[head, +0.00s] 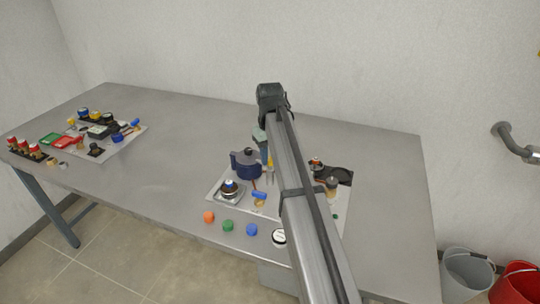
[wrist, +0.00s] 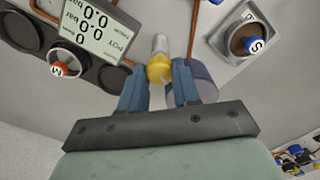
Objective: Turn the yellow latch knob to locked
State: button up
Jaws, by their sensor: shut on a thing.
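The yellow latch knob (wrist: 159,70) sits between the two blue fingers of my gripper (wrist: 160,78) in the wrist view. The fingers are shut on it, one on each side. A silver cylindrical part (wrist: 160,43) joins the knob on its far side. In the head view my arm hides much of the panel, and only a small bit of yellow shows beside it. Which way the knob is turned cannot be told.
A grey display (wrist: 88,28) with pressure readings lies left of the fingers in the wrist view. A dark blue pot-like vessel (head: 246,164) stands close left of my arm. Several coloured caps, including an orange one (head: 209,217), line the table's front edge. The table's middle (head: 180,150) is clear.

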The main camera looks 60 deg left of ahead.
aim_at(270, 158)
jog(key=o, duration=1.1)
jog(key=shift+c, duration=0.2)
notch_tip(270, 158, up, 14)
jog(key=shift+f, duration=0.1)
dwell(0.5)
